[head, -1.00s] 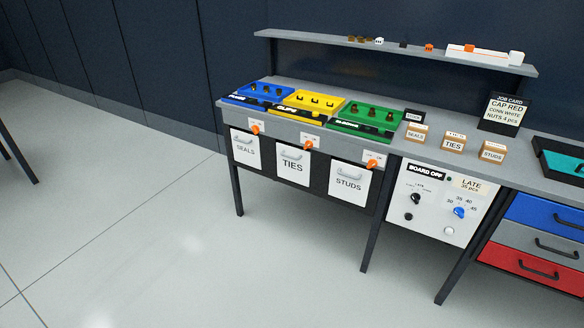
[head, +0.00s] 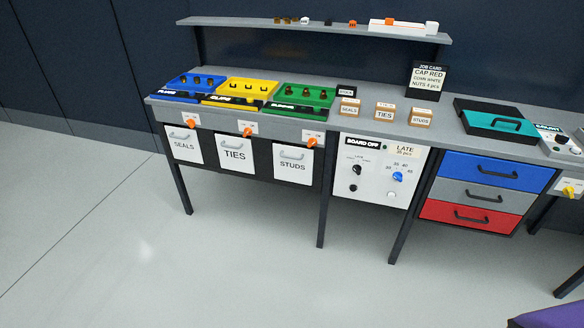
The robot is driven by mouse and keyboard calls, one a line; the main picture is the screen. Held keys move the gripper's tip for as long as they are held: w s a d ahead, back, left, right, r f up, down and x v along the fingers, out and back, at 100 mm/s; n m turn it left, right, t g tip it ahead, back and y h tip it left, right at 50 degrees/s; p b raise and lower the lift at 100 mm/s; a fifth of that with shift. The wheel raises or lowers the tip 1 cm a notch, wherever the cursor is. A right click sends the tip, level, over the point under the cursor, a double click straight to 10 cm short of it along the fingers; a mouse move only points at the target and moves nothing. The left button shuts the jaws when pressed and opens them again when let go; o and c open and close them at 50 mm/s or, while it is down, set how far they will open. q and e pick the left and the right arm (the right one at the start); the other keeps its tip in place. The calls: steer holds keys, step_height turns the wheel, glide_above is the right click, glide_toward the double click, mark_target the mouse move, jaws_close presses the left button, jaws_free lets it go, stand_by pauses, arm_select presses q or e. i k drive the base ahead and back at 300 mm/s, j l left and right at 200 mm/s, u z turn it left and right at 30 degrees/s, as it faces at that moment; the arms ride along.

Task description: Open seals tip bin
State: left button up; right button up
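The seals tip bin (head: 185,148) is the leftmost of three white-fronted bins under the bench's left part. Its front is labelled SEALS, has a grey handle (head: 183,134) near the top, and looks shut. An orange latch or knob (head: 191,124) sits just above it on a small white plate. The ties bin (head: 235,157) and the studs bin (head: 292,168) hang to its right, each with its own orange knob above, and both look shut. Neither of my grippers shows in the head view.
Blue, yellow and green trays (head: 247,90) stand on the bench above the bins. A control panel (head: 378,172) and a drawer unit (head: 486,184) are to the right. Bench legs (head: 180,187) stand below. The floor (head: 130,240) in front is clear. A purple object (head: 555,312) shows at bottom right.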

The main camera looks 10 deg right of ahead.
mark_target(184, 141)
steer(key=i+j+z, duration=0.1)
steer(key=i+j, duration=0.2)
steer(key=i, duration=0.3)
steer(key=i+j, duration=0.35)
steer(key=i, duration=0.2)
steer(key=i+j+z, duration=0.15)
steer(key=i+j, duration=0.2)
steer(key=i, duration=0.25)
steer(key=i+j+z, duration=0.1)
steer(key=i+j, duration=0.3)
steer(key=i, duration=0.15)
